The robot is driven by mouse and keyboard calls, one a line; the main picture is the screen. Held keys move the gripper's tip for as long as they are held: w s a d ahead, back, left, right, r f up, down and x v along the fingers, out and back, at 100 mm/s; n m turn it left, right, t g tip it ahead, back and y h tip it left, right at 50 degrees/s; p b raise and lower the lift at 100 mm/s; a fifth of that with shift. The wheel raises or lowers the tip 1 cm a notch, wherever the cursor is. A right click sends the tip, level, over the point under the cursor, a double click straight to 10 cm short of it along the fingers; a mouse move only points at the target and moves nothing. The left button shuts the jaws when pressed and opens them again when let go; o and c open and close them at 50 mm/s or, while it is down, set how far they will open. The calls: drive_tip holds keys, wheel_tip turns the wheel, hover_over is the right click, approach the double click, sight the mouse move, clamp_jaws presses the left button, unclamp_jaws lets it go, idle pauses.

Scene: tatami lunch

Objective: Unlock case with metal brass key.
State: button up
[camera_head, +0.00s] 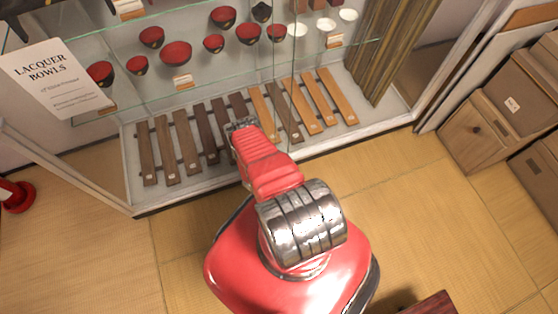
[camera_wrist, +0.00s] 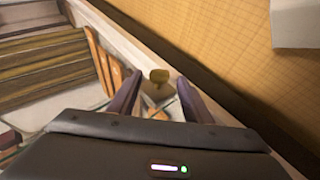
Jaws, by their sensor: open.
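The case (camera_head: 375,133) is a glass-fronted display case with a pale frame, and its panes appear closed in the head view. My gripper (camera_wrist: 160,80) is open, with its two dark fingers apart in the wrist view. A small brass-coloured piece, which looks like the head of the key (camera_wrist: 159,75), shows between the fingertips near the case's pale front edge (camera_wrist: 118,38). I cannot tell whether it touches a finger or sits in a lock. In the head view my red arm reaches to the case front and hides the key and any lock.
Red and dark bowls (camera_head: 176,53) stand on glass shelves. Wooden slats (camera_head: 210,130) lie on the case floor. A paper sign (camera_head: 55,80) is at the left. Brown boxes (camera_head: 490,110) stand at the right. The tatami floor (camera_head: 440,215) is mostly clear.

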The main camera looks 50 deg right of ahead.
drive_tip(key=shift+r, duration=0.1)
drive_tip(key=v, duration=1.3)
drive_tip(key=shift+a, duration=0.35)
drive_tip(key=shift+r, duration=0.1)
drive_tip(key=shift+c, duration=0.4)
